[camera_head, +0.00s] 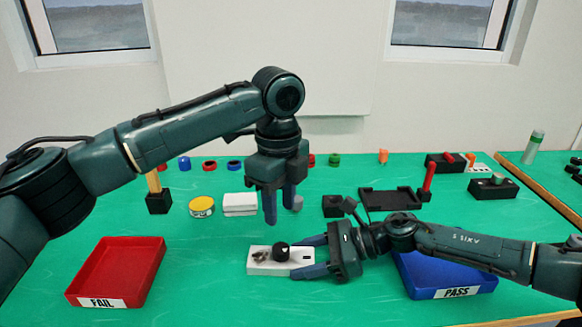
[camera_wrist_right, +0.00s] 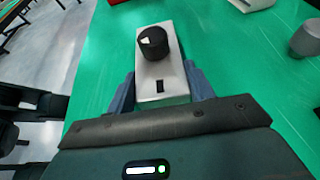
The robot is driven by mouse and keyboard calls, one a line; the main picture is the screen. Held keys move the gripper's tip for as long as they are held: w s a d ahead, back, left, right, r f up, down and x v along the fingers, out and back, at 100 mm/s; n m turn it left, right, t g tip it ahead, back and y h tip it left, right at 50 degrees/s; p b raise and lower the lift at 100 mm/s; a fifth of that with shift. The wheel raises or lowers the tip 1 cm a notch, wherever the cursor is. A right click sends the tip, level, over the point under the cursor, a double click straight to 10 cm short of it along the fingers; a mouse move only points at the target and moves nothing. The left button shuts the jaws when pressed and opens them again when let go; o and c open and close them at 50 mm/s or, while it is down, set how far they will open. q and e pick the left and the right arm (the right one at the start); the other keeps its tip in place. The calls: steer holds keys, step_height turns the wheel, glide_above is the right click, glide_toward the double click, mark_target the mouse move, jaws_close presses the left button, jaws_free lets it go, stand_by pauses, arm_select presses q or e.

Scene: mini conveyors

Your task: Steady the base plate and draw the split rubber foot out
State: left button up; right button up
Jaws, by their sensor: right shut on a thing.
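The base plate (camera_head: 265,268) is a small white block lying on the green table in the middle front. It also shows in the right wrist view (camera_wrist_right: 168,72). A black round piece with a pale mark, which looks like the rubber foot (camera_head: 281,252), stands up from its top and shows in the right wrist view (camera_wrist_right: 152,43). My right gripper (camera_head: 306,256) is shut on the plate from the right, a finger on each side. My left gripper (camera_head: 281,214) points down above and behind the plate, its fingers apart and empty.
A red FAIL tray (camera_head: 152,262) lies at the left and a blue PASS tray (camera_head: 406,282) at the right, partly behind my right arm. A yellow-topped tin (camera_head: 202,207), white boxes (camera_head: 240,205) and a black tray (camera_head: 391,199) stand farther back. Green table is clear between the plate and the FAIL tray.

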steer(key=o, duration=1.2)
steer(key=shift+s+f, duration=0.1)
steer(key=shift+f, duration=0.2)
steer(key=shift+o, duration=0.3)
steer(key=shift+r, duration=0.15)
